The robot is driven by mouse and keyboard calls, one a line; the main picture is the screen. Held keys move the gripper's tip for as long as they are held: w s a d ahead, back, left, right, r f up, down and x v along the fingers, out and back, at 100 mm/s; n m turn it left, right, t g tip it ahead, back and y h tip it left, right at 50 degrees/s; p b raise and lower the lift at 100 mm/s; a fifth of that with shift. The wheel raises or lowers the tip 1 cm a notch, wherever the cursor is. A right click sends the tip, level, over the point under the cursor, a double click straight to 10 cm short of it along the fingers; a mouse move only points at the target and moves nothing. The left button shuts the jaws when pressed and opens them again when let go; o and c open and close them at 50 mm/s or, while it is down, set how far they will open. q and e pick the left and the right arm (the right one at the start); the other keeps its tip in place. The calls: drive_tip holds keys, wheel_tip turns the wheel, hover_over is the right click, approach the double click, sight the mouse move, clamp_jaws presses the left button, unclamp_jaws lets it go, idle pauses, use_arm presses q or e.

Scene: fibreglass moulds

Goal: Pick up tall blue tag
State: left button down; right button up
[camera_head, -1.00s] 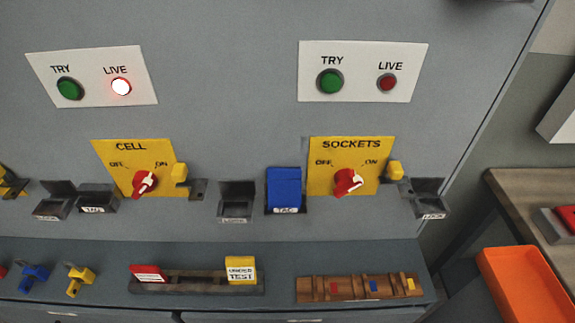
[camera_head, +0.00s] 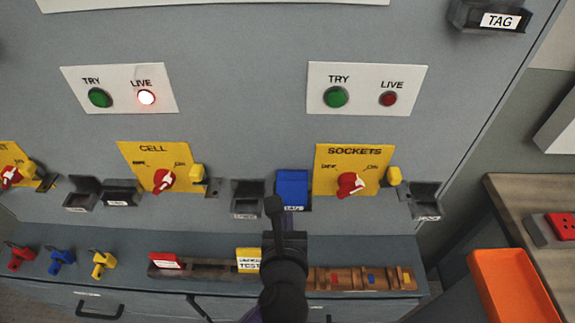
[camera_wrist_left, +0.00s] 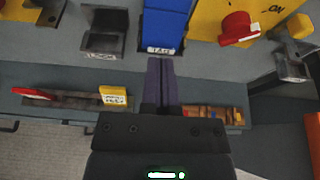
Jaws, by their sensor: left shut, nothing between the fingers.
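The tall blue tag (camera_head: 292,186) stands in a dark holder labelled TAG on the panel, just left of the yellow SOCKETS plate (camera_head: 352,158). It also shows at the top middle of the left wrist view (camera_wrist_left: 166,24). My left gripper (camera_head: 277,208) is in front of the panel, just below the tag in the picture. In the left wrist view its two dark fingers (camera_wrist_left: 160,66) are together, empty, pointing at the tag's lower edge. I cannot tell whether they touch the holder. My right gripper is not in view.
An empty lock holder (camera_head: 247,198) is left of the tag. A red switch knob (camera_head: 350,185) is right of it. Below is a ledge with a yellow UNDER TEST tag (camera_head: 248,260) and a wooden rack (camera_head: 360,279). An orange tray (camera_head: 512,285) is at the lower right.

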sight(288, 168)
use_arm(q)
drive_tip(key=shift+r, duration=0.2)
drive_tip(key=w+b, duration=0.3)
drive_tip(key=w, duration=0.9)
drive_tip(key=shift+w+f, duration=0.15)
drive_tip(key=shift+f+b, duration=0.35)
drive_tip(key=shift+f, duration=0.2)
drive_tip(key=shift+s+f, duration=0.2)
